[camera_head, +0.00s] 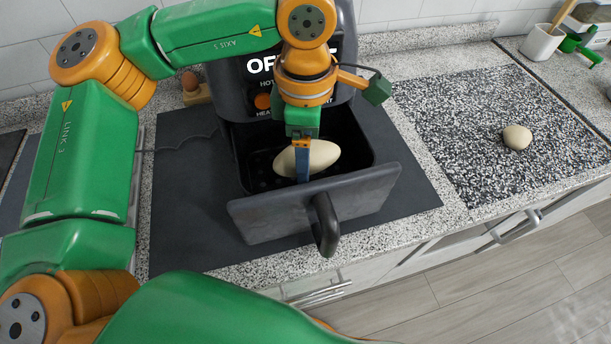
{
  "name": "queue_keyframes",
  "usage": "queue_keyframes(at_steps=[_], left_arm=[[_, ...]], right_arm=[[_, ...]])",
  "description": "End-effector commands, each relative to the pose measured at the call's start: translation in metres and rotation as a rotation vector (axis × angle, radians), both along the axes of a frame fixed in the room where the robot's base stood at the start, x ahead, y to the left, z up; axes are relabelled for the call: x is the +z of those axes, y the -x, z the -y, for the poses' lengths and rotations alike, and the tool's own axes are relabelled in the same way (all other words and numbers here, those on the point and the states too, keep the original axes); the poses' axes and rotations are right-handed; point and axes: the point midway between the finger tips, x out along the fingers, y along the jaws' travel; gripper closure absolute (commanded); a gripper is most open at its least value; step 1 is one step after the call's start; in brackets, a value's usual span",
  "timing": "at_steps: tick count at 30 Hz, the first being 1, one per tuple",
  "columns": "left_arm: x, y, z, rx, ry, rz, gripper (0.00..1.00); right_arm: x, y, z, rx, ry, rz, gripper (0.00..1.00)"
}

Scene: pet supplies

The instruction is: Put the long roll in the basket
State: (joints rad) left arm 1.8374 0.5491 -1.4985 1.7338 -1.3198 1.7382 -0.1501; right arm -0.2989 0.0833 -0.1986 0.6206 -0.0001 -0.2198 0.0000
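The long roll (325,156) is pale beige and oval. It shows within the opening of the black air fryer basket (372,150), which is pulled out towards me. I cannot tell whether the roll touches the basket floor or hangs just above it. My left gripper (303,178) points down into the basket, with one blue-grey finger in front of the roll's middle. The other finger is hidden, so I cannot tell whether the grip is closed on the roll. My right gripper is not in view.
The basket's front panel and handle (325,225) face me. The air fryer body (345,75) stands behind. A round roll (517,137) lies on the speckled board (470,100) at right. A white cup (541,43) and a green item stand at the far right. The dark mat (190,190) is bare at left.

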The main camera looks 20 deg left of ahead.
Motion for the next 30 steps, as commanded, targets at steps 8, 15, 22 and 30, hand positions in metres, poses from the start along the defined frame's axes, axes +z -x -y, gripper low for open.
queue_keyframes(at_steps=[8, 15, 22, 30], left_arm=[[-0.041, 0.000, 0.000, 0.001, -0.001, -0.003, 0.80], [-0.077, 0.000, 0.000, 0.001, 0.000, -0.001, 0.80], [-0.079, 0.000, 0.000, 0.001, 0.000, 0.000, 0.80], [-0.079, 0.000, 0.000, 0.001, 0.000, 0.000, 0.12]], right_arm=[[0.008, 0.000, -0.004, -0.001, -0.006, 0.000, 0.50], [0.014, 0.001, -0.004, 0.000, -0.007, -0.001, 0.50], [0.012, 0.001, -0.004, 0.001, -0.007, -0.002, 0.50], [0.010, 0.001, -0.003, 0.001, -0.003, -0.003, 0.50]])
